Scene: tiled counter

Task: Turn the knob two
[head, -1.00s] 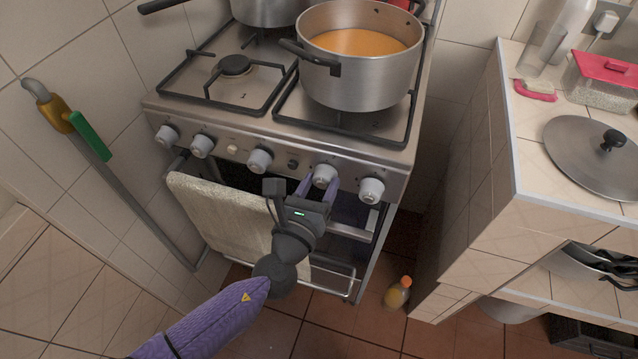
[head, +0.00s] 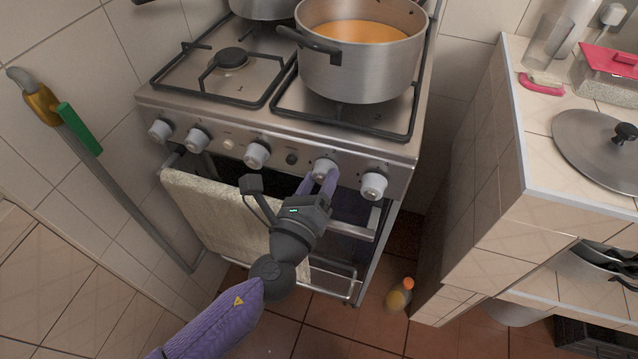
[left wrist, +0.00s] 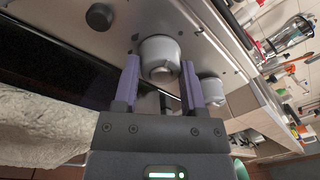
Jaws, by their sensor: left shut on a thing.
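The stove's front panel carries a row of grey-white knobs. My left gripper (head: 322,178) is at the second knob from the right (head: 323,167), with its two purple fingers on either side of it, shut on it. In the left wrist view this knob (left wrist: 160,57) sits between the fingertips, and the gripper (left wrist: 158,80) faces the panel. The rightmost knob (head: 374,186) is free beside it and also shows in the left wrist view (left wrist: 211,91). My fingers partly cover the held knob in the head view. My right gripper is not in view.
A pot of orange soup (head: 358,75) stands on the burner above the knobs. A towel (head: 222,215) hangs on the oven handle left of my gripper. A tiled counter (head: 545,165) stands to the right. A small bottle (head: 399,295) is on the floor.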

